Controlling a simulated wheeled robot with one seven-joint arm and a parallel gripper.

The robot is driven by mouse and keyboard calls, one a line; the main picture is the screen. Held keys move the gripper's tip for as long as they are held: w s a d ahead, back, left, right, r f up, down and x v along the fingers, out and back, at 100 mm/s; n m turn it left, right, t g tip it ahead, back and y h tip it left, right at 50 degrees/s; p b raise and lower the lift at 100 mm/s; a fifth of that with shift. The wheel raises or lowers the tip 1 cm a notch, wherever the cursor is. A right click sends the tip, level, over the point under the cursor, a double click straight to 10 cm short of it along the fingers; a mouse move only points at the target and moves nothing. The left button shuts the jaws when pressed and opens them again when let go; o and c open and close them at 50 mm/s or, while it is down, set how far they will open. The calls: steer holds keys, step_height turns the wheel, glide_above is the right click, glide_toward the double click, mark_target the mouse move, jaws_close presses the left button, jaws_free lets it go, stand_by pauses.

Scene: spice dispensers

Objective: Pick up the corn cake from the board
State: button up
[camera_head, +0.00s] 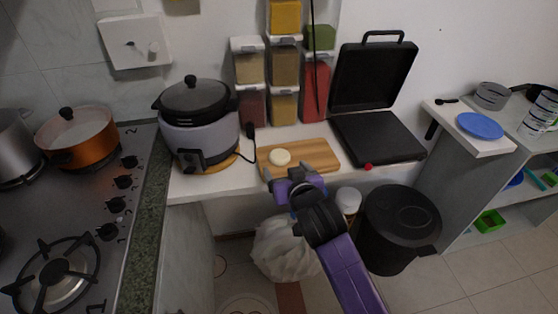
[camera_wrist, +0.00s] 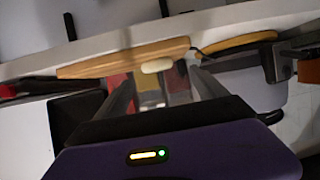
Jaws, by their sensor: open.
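The corn cake (camera_head: 280,157) is a small, pale, round piece lying on the left part of the wooden board (camera_head: 318,155) on the counter. In the wrist view the pale corn cake (camera_wrist: 157,66) lies on the board (camera_wrist: 100,68), ahead of and between my fingers. My gripper (camera_head: 290,178) is at the board's front edge, just in front of the corn cake and apart from it. In the wrist view my gripper (camera_wrist: 158,84) is open, with nothing between its fingers.
A grey cooker (camera_head: 200,140) stands left of the board. An open black grill (camera_head: 375,138) stands to the right. Spice dispensers (camera_head: 284,75) are mounted behind. A black bin (camera_head: 395,225) and a white bag (camera_head: 284,248) are below the counter.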

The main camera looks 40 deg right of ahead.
mark_target(280, 156)
steer(key=shift+d+r+p+x, duration=0.1)
steer(key=shift+x, duration=1.3)
steer(key=shift+d+r+p+x, duration=0.15)
steer(key=shift+x, duration=1.25)
steer(key=shift+d+r+p+x, duration=0.1)
steer(key=shift+x, duration=1.25)
steer(key=shift+s, duration=0.1)
steer(key=c, duration=1.3)
steer(key=shift+c, duration=1.1)
steer(key=shift+r, duration=0.1)
